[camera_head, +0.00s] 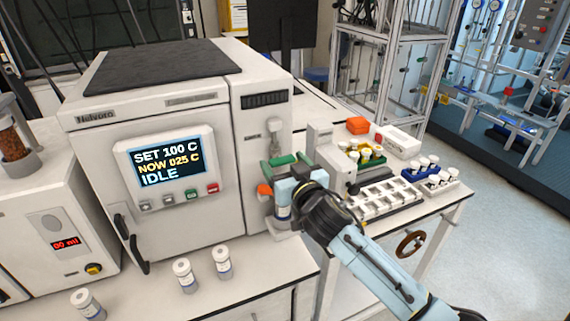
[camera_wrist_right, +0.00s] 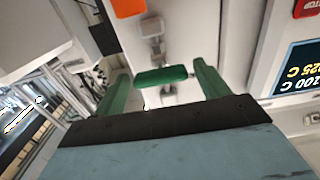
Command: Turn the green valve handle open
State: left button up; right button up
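The green valve handle (camera_wrist_right: 160,76) is on the front of the white oven's right-hand panel. In the wrist view it is a short bar lying crosswise on a pale fitting. My right gripper (camera_wrist_right: 163,80) has two green fingers, spread apart, with the handle in the gap between their tips. Space shows on both sides of the handle, so the fingers do not appear to press on it. In the head view the handle (camera_head: 283,160) is close to the gripper (camera_head: 279,172), and the wrist partly hides the fitting. My left gripper is out of view.
An orange knob (camera_head: 264,190) sits just below the handle. The oven display (camera_head: 167,162) reads IDLE. White jars (camera_head: 222,262) stand on the bench in front. A side table at right holds a white rack (camera_head: 385,202) and vials (camera_head: 425,165). A red-brown handwheel (camera_head: 410,244) is below it.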

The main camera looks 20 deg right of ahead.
jog(key=c, duration=0.8)
jog(key=shift+n, duration=0.4)
jog(key=n+p, duration=0.2)
jog(key=n, duration=0.1)
jog(key=n+p, duration=0.2)
jog(key=n, duration=0.3)
jog(key=shift+r+n, duration=0.1)
jog(key=shift+n, duration=0.2)
jog(key=n+p, duration=0.1)
jog(key=n, duration=0.3)
jog(key=shift+p, duration=0.3)
jog(key=shift+n+p, duration=0.55)
jog(key=shift+n, duration=1.65)
